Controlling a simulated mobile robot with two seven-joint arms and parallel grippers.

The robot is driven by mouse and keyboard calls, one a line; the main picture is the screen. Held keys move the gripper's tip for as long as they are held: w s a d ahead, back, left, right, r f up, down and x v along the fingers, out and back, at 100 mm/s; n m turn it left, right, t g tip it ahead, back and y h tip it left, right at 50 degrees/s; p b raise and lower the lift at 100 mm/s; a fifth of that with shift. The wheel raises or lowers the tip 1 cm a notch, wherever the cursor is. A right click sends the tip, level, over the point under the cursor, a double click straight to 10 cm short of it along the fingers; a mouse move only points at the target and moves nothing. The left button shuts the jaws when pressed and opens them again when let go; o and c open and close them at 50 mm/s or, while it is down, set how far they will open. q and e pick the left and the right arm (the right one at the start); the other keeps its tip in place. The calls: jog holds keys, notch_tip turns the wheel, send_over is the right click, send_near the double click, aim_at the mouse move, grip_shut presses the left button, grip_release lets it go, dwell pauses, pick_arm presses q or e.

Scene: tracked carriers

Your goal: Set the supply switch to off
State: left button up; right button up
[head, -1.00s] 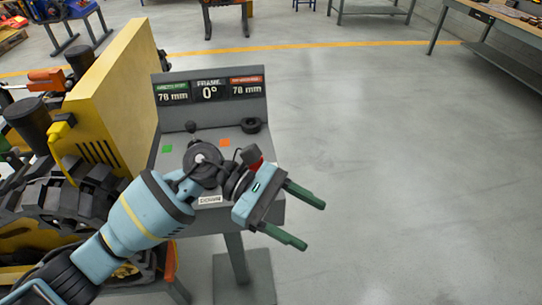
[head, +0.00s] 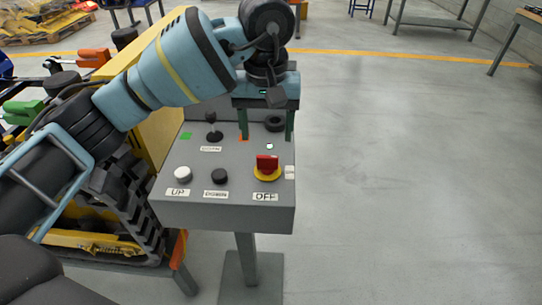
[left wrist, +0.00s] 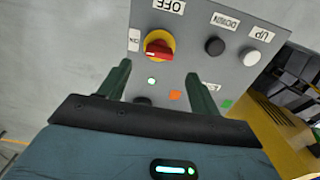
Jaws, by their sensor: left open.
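The supply switch is a red handle on a round yellow base (head: 267,166) at the right of the grey console's sloped panel. An OFF label (head: 265,197) lies below it and an ON label (head: 290,172) to its right. In the left wrist view the red handle (left wrist: 158,49) lies roughly crosswise, in line with the ON label (left wrist: 134,39). My left gripper (head: 266,138) is open and empty, its green fingers pointing down over the panel behind the switch, apart from it. A small lamp (left wrist: 152,81) near the switch glows pale green. My right gripper is not in view.
On the panel are a white UP button (head: 182,174), a black DOWN button (head: 219,176) and a black joystick (head: 213,130) to the left. A black ring (head: 274,123) lies behind. A yellow tracked machine (head: 95,240) stands left.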

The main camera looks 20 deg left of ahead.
aim_at(267, 156)
pick_arm(q)
jog(key=shift+f, duration=3.85)
jog(key=shift+c, duration=0.4)
jog(key=c, duration=0.9)
